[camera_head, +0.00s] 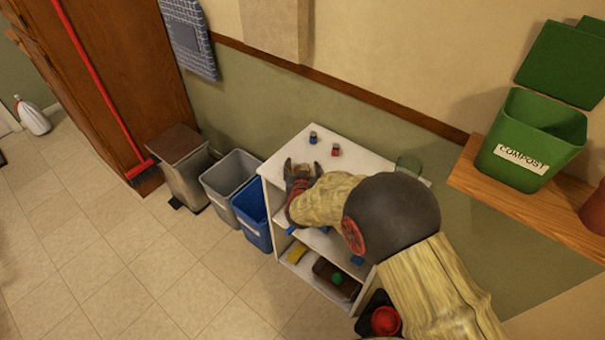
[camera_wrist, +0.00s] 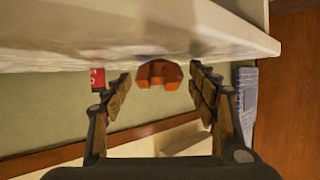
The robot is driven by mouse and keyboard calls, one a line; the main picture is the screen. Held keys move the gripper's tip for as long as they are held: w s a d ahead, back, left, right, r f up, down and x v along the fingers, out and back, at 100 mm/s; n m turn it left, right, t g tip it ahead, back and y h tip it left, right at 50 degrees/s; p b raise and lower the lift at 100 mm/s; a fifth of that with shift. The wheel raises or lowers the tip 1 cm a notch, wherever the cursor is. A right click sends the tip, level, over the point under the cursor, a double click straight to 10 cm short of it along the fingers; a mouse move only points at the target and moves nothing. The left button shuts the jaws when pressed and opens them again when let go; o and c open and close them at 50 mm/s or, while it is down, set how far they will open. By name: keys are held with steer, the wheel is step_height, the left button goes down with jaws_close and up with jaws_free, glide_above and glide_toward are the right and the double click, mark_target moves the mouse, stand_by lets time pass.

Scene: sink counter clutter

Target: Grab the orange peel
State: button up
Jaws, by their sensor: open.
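The orange peel (camera_wrist: 158,74) is a small curved orange piece in the wrist view. It lies against the white shelf top (camera_wrist: 130,45), which appears upside down at the top of that view. My gripper (camera_wrist: 161,76) is open, with one finger on each side of the peel in the picture. I cannot tell whether the peel is fully between the fingertips or just beyond them. In the head view my gripper (camera_head: 302,166) is over the left part of the white shelf's top (camera_head: 318,139). The peel cannot be made out there.
Grey (camera_head: 229,172) and blue (camera_head: 250,215) bins stand to the left. A green compost bin (camera_head: 532,140) sits on a wooden counter.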

steer(key=shift+c, duration=0.3)
steer(key=c, duration=1)
steer(key=shift+r, duration=0.15)
